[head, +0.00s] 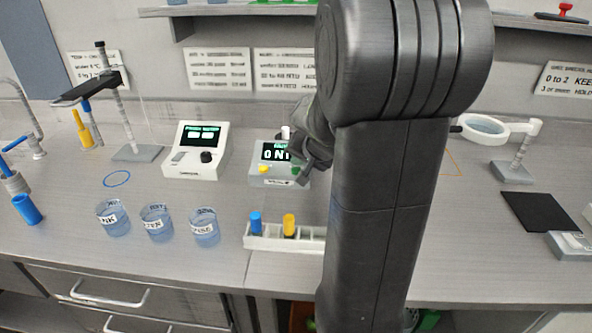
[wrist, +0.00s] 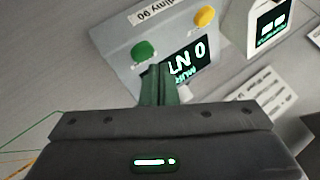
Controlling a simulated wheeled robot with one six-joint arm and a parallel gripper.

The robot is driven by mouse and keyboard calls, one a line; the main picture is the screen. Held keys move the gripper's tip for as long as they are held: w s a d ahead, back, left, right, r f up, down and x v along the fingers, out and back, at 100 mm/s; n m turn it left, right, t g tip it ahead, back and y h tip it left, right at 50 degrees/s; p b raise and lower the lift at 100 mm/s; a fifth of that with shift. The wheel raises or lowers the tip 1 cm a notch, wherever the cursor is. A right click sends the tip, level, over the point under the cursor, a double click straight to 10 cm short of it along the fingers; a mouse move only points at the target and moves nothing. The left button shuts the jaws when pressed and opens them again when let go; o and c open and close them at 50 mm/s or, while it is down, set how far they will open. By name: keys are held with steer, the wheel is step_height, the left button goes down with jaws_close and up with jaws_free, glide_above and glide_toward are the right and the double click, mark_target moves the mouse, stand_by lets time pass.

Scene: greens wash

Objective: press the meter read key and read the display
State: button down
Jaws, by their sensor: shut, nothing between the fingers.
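The grey meter (head: 277,178) stands on the bench, with a dark display (head: 270,151), a yellow key (head: 264,169) and a green key (head: 295,170). In the wrist view the meter's face appears turned over, with the green key (wrist: 143,50), the yellow key (wrist: 205,17) and the display (wrist: 192,60). The display shows a lit "0 N" and part of another letter; my fingers hide the rest. My gripper (wrist: 156,75) is shut and empty, its tips over the meter's face close to the green key. I cannot tell whether they touch it.
A white instrument (head: 197,152) with a black knob stands left of the meter. Several labelled beakers (head: 157,222) and a white rack (head: 262,242) with blue and yellow vials are in front. A magnifier (head: 484,127) stands at the right. My arm hides the middle of the bench.

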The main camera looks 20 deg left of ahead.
steer(key=shift+f+b, duration=0.4)
steer(key=shift+f+b, duration=0.5)
steer(key=shift+b, duration=0.05)
stand_by(0.5)
stand_by(0.4)
steer(key=shift+r+p, duration=0.7)
steer(key=shift+r, duration=0.2)
steer(key=shift+r, duration=0.15)
step_height(320, 180, up, 5)
steer(key=p, duration=0.4)
steer(key=shift+f, duration=0.2)
stand_by(1.7)
